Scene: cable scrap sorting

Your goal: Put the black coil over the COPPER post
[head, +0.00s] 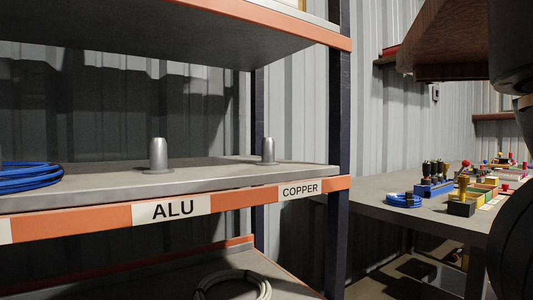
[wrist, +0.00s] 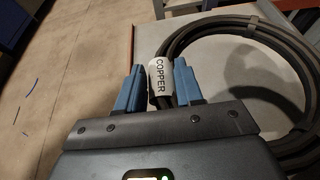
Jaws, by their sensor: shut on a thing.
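The black coil (wrist: 232,30) shows in the wrist view with a white COPPER tag (wrist: 158,78) wrapped on it. My gripper (wrist: 159,85) has its blue fingers closed on the coil at the tag. Most of the coil extends up and right of the fingers, over a pale surface. In the head view, the COPPER post (head: 268,150) is a short grey peg on the shelf, behind the COPPER label (head: 299,189); nothing is around it. The gripper and the black coil are not visible in the head view.
The ALU post (head: 158,155) stands bare left of the COPPER post. A blue coil (head: 28,177) lies at the shelf's left. An upper shelf (head: 170,30) hangs above, and a dark upright (head: 338,130) bounds the right. A pale coil (head: 232,284) lies below. A cluttered workbench (head: 378,202) stands right.

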